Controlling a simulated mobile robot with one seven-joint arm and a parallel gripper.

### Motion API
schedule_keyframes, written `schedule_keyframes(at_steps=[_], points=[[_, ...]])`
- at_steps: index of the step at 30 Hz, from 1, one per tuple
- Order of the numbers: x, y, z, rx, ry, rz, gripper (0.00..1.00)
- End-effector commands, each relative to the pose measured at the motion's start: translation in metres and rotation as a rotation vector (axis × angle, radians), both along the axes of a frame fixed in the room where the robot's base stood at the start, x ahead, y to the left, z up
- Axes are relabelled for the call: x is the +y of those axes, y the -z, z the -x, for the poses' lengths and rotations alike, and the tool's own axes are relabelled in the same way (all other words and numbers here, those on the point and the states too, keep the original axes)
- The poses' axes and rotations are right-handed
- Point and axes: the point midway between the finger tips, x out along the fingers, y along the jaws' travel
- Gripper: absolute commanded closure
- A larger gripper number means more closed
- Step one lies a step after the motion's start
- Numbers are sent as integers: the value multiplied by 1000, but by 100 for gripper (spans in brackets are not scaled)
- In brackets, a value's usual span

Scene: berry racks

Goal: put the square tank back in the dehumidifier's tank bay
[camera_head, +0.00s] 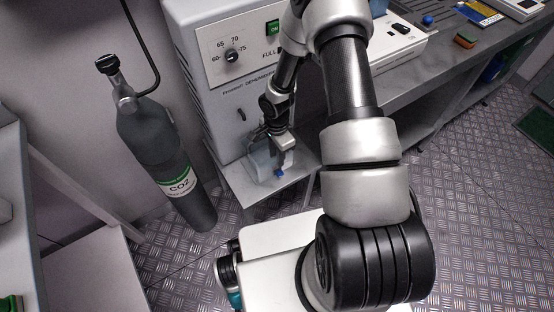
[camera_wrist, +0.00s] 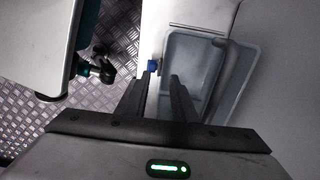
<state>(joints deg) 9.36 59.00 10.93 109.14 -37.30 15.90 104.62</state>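The dehumidifier (camera_head: 229,125) is a tall pale cabinet with a dial, a green switch and a "FULL" label. The square tank (camera_head: 263,164) is clear bluish plastic with a blue cap and stands low at the cabinet's front, on a grey platform. In the wrist view the tank (camera_wrist: 195,62) lies just ahead and right of my fingers, its blue cap beyond the left fingertip. My gripper (camera_head: 280,138) is at the tank's upper edge; its two dark fingers (camera_wrist: 161,76) are apart, with a gap visible between them. The tank bay's opening is hidden behind tank and arm.
A dark CO2 cylinder (camera_head: 165,160) stands left of the dehumidifier. The grey platform (camera_head: 245,190) is bare around the tank. A bench (camera_head: 455,55) with a white device and small items runs to the right. Metal tread floor (camera_head: 480,190) is open at right.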

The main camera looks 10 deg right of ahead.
Motion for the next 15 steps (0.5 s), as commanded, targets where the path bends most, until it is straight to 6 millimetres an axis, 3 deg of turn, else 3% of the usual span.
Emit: schedule_keyframes(at_steps=[1, 6, 15], points=[[0, -17, -1, -3, 0, 0, 76], [0, -51, -1, -2, 1, 0, 76], [-2, -86, -3, -9, -17, 8, 76]])
